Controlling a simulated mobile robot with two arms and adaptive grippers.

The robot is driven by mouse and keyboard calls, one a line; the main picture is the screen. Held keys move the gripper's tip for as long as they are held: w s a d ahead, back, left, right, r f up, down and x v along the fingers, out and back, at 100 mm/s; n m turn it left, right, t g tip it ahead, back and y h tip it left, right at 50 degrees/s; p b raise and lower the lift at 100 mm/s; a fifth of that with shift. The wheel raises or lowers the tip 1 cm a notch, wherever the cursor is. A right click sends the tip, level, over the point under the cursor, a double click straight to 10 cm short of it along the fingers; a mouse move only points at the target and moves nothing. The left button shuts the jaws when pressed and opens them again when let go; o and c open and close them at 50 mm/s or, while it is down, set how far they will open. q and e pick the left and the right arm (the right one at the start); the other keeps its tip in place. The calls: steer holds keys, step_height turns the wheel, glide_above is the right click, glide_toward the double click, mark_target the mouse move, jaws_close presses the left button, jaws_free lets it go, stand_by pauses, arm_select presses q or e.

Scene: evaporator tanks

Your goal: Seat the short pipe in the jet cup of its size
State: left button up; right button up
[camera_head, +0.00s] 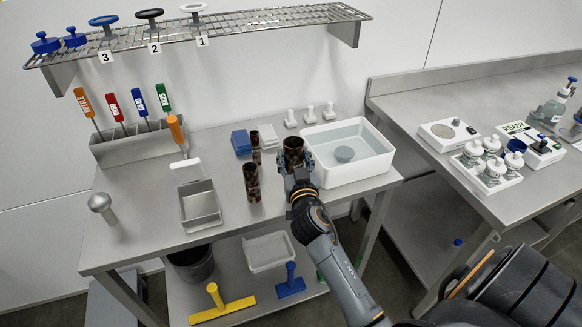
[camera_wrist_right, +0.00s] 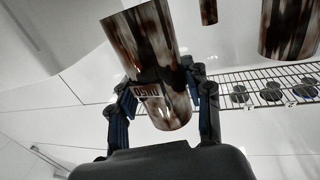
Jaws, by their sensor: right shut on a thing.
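My right gripper (camera_head: 297,172) is shut on a brown mottled pipe (camera_head: 293,146), held upright beside the white basin. In the right wrist view the same pipe (camera_wrist_right: 147,50) stands between the fingers (camera_wrist_right: 162,100) with an upside-down label that seems to read DN50. Two other brown pipes stand on the bench left of it: a taller one (camera_head: 252,184) and a thinner one (camera_head: 256,148). I cannot tell which thing is the matching jet cup. My left gripper is out of view.
The white basin (camera_head: 380,151) of water, with a round grey thing in it, is close on the right. A grey tray (camera_head: 198,222), blue blocks (camera_head: 241,141) and a tool rack (camera_head: 130,150) stand left. A wire shelf (camera_head: 240,25) hangs above.

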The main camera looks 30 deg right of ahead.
mark_target(291, 168)
steer(key=shift+w+d+f, duration=0.25)
steer(key=shift+w+f, duration=0.55)
steer(key=shift+f, duration=0.2)
steer(key=shift+w+f+b, duration=0.2)
steer(key=shift+f+b, duration=0.1)
steer(key=shift+f, duration=0.55)
steer(key=shift+w+f+b, duration=0.15)
steer(key=shift+f+b, duration=0.15)
steer(key=shift+f, duration=0.5)
steer(key=shift+f, duration=0.15)
steer(key=o, duration=1.3)
